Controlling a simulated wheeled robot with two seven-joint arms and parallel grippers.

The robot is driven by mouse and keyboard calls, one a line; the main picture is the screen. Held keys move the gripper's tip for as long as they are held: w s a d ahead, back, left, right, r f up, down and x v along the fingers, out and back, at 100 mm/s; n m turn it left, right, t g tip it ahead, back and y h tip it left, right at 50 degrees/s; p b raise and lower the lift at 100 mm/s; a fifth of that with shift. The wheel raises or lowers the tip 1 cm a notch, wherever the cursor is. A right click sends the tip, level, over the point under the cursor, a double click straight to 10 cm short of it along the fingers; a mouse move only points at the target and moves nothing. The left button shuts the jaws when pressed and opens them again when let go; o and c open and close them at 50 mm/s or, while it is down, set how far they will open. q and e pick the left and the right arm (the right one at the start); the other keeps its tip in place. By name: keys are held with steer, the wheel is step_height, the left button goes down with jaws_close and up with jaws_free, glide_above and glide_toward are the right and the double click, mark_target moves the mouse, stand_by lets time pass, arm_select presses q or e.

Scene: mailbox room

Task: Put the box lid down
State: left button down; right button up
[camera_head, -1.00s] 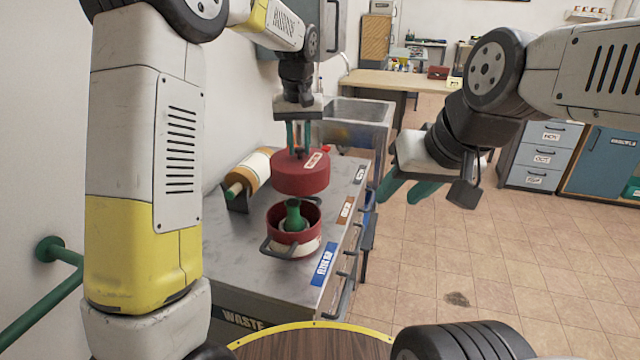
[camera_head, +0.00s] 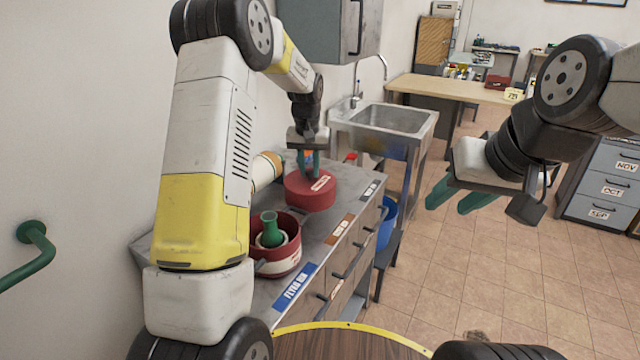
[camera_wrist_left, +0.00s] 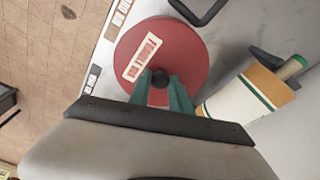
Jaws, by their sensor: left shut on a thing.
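The red round box lid (camera_head: 311,192) with a white label is in the head view, low over or touching the metal counter; I cannot tell which. My left gripper (camera_head: 308,165) is shut on the lid's knob from above. In the left wrist view the lid (camera_wrist_left: 190,62) fills the middle, with the green fingers of my left gripper (camera_wrist_left: 160,88) on either side of its dark knob. The open red box (camera_head: 287,262) stands nearer on the counter with a green object (camera_head: 270,228) inside. My right gripper (camera_head: 462,198) is open and empty over the floor at right.
The metal counter (camera_head: 335,245) carries labels along its front edge. A roll (camera_head: 266,168) lies behind my left arm; it also shows in the left wrist view (camera_wrist_left: 240,100). A sink (camera_head: 390,118) stands beyond the counter. A blue bin (camera_head: 386,222) is beside it.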

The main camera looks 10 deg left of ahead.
mark_target(309, 178)
arm_select(q)
steer(key=shift+f, duration=2.8)
steer(key=c, duration=1.2)
jaws_free()
steer(key=shift+f, duration=0.1)
